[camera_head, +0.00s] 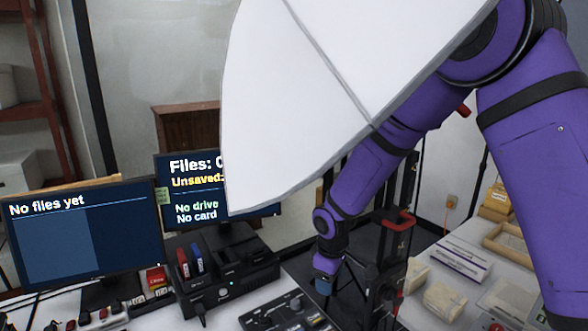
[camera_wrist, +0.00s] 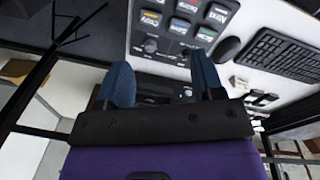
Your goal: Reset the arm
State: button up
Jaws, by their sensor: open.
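My gripper (camera_wrist: 163,78) is open, its two blue fingers spread wide apart with nothing between them in the wrist view. In the head view my purple arm reaches down from the upper right, and my gripper (camera_head: 325,277) hangs low near the centre, small and partly hidden. It is above or behind the right end of a black control panel (camera_head: 285,315); I cannot tell the gap. The wrist view shows the panel's coloured keys and knobs (camera_wrist: 185,28) beyond the fingers.
A large white panel (camera_head: 310,90) covers the upper middle. Two monitors (camera_head: 85,235) (camera_head: 190,190) stand at the left, beside a black dock (camera_head: 225,280). A black upright stand (camera_head: 390,260) with a red handle is right of my gripper. Pale boxes (camera_head: 445,300) lie on the right table. A keyboard (camera_wrist: 285,60) shows in the wrist view.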

jog(key=s+d+r+m+t, duration=0.1)
jog(key=s+d+r+m, duration=0.25)
jog(key=d+r, duration=0.45)
jog(key=s+d+r+m+t, duration=0.15)
jog(key=s+d+r, duration=0.3)
jog(key=r, duration=0.85)
jog(key=s+d+r+m+t, duration=0.1)
jog(key=s+d+r+m, duration=0.2)
jog(key=s, duration=0.7)
jog(key=s+d+r+m, duration=0.3)
jog(key=s+d+r, duration=0.3)
jog(key=s, duration=0.3)
jog(key=shift+s+r+m+t, duration=0.15)
jog(key=shift+s+m+t, duration=0.2)
jog(key=shift+s+m, duration=0.05)
